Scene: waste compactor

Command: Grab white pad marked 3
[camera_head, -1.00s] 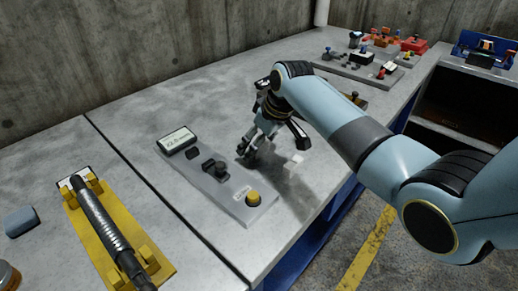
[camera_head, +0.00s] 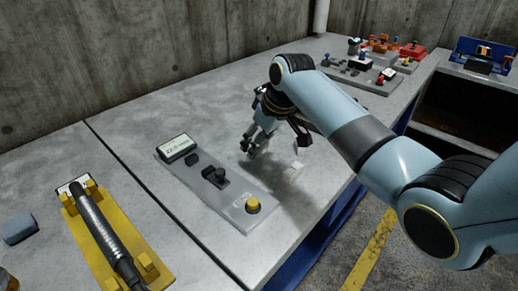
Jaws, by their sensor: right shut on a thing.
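My right gripper (camera_head: 254,150) is just above the workbench, beside the grey panel with a yellow button. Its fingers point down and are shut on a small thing. That thing is mostly hidden by the fingers, and I cannot make out its colour or marking. A small whitish block (camera_head: 297,166) is to the right of the fingertips, apart from them. No number is readable on it, so I cannot tell if it is the white pad marked 3. My left gripper is out of view.
The grey panel (camera_head: 205,193) has a display (camera_head: 178,147), dark knobs and a yellow button (camera_head: 252,205). A yellow cradle (camera_head: 90,242) holds a dark cylinder at left, near a grey block (camera_head: 19,228). Several coloured parts sit at the back right. The bench's rear left is clear.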

